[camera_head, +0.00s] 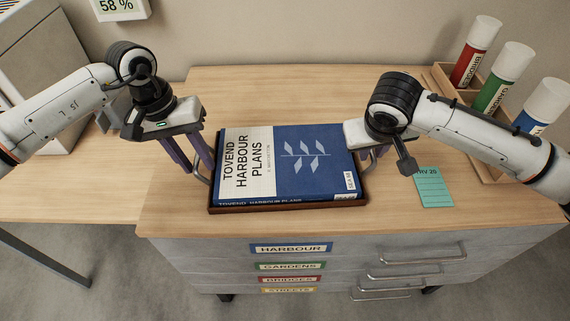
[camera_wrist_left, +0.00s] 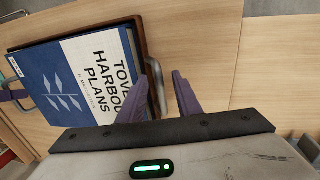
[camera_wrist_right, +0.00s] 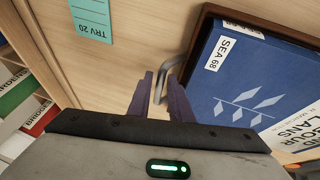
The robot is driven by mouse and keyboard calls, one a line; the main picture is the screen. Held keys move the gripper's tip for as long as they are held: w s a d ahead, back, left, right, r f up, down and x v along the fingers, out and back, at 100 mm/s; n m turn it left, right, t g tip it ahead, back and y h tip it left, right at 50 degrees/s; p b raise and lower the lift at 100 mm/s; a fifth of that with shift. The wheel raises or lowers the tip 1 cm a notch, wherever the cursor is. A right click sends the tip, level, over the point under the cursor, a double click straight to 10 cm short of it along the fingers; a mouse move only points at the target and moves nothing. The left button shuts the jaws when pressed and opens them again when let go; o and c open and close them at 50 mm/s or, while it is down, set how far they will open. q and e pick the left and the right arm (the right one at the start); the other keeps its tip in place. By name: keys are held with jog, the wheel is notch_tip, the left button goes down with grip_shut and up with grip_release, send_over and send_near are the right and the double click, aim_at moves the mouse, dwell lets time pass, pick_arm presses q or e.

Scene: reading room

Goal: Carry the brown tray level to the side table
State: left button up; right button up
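The brown tray (camera_head: 287,206) lies flat on the wooden top of a drawer cabinet (camera_head: 420,215). A large blue and cream book, TOVEND HARBOUR PLANS (camera_head: 300,165), lies in it and covers most of its floor. My left gripper (camera_head: 207,178) is at the tray's left metal handle (camera_wrist_left: 158,88); its fingers are apart, with the handle between them and a gap beside it. My right gripper (camera_head: 368,172) is at the right handle (camera_wrist_right: 166,72); its fingers are close together around that handle. A pale wooden table (camera_head: 75,195) adjoins the cabinet at left.
A wooden holder (camera_head: 490,165) with several labelled tubes stands at the back right. A teal note (camera_head: 433,187) lies right of the tray. A grey box stands at the far left, near my left arm. The cabinet top behind the tray is clear.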

pick_arm(q)
jog(key=shift+f, duration=0.45)
pick_arm(e)
jog(key=shift+w+f, duration=0.15)
jog(key=shift+f, duration=0.25)
pick_arm(q)
jog(key=c, duration=0.3)
pick_arm(e)
jog(key=c, duration=0.4)
pick_arm(q)
grip_shut()
pick_arm(e)
grip_shut()
